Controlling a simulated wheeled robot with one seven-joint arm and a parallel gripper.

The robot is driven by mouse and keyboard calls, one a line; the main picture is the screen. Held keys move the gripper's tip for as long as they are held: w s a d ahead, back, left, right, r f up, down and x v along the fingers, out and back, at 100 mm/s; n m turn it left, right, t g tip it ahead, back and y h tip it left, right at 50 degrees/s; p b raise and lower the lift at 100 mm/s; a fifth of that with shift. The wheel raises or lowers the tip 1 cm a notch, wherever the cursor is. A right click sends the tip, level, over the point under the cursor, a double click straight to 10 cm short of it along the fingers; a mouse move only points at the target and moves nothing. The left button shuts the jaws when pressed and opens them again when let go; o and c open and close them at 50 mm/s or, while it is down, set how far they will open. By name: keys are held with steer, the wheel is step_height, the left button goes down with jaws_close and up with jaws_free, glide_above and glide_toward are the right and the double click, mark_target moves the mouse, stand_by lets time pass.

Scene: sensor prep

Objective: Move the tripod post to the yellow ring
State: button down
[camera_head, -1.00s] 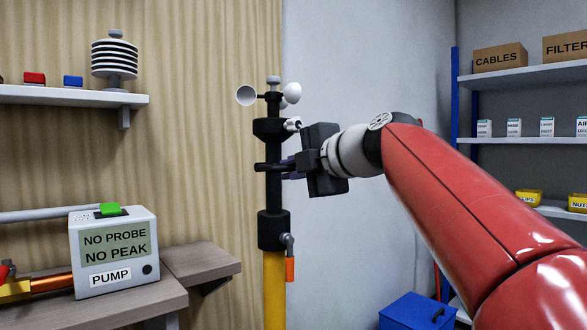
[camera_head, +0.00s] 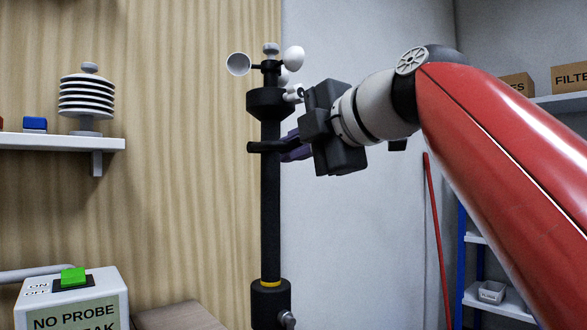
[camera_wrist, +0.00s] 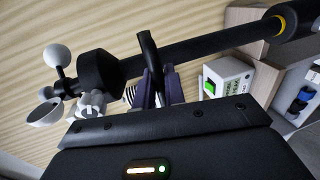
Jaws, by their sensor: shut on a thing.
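The tripod post (camera_head: 270,215) is a black upright tube with a cup wind sensor (camera_head: 268,62) on top. It rises from a black clamp collar (camera_head: 270,303). The yellow ring (camera_head: 270,282) shows as a thin band on the post right at the collar's top; it also shows in the wrist view (camera_wrist: 278,24). My gripper (camera_head: 284,148) is at the right of the post, below the upper black hub. Its purple fingers (camera_wrist: 158,90) are shut on the post's black side handle (camera_wrist: 150,52). The fingertips are partly hidden by the handle and gripper body.
A white pump box (camera_head: 70,300) with a green switch stands lower left. A wall shelf (camera_head: 60,143) with a white finned shield is at the left. Storage shelves (camera_head: 500,298) stand at the right. The wall around the post's top is clear.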

steer(key=shift+r, duration=0.8)
steer(key=c, duration=1.6)
jaws_free()
steer(key=shift+f, duration=0.1)
steer(key=shift+s+d, duration=0.1)
steer(key=shift+s, duration=0.05)
steer(key=v, duration=0.7)
steer(key=shift+s+d, duration=0.15)
steer(key=shift+s, duration=0.1)
